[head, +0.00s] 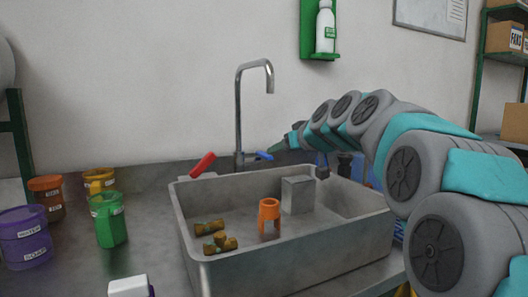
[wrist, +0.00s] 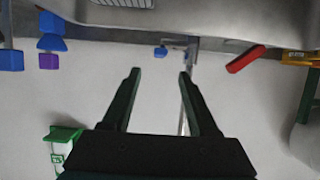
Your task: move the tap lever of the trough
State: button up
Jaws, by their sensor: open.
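The metal trough (head: 300,262) stands on the bench, with a tall curved tap (head: 238,110) behind its back rim. A red lever (head: 203,165) is left of the tap and a small blue lever (head: 264,156) is at its right. My gripper (head: 277,149) is above the back rim, close to the blue lever. In the wrist view, which looks inverted, my gripper (wrist: 159,73) is open with nothing between its fingers. The blue lever (wrist: 160,52) shows just past the fingertips, and the red lever (wrist: 246,58) is to the right. Contact cannot be told.
Inside the trough are several brass-coloured pieces (head: 220,243), an orange cylinder (head: 269,212) and a grey block (head: 298,194). Coloured cups (head: 108,220) stand on the bench at left. A green bottle holder (head: 320,50) hangs on the wall. Shelves with boxes are at right.

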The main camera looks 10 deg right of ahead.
aim_at(264, 155)
jog(key=p+x, duration=0.1)
jog(key=x, duration=0.6)
jog(key=shift+w+f, duration=0.2)
jog(key=shift+c, duration=0.3)
grip_shut()
dwell(1.0)
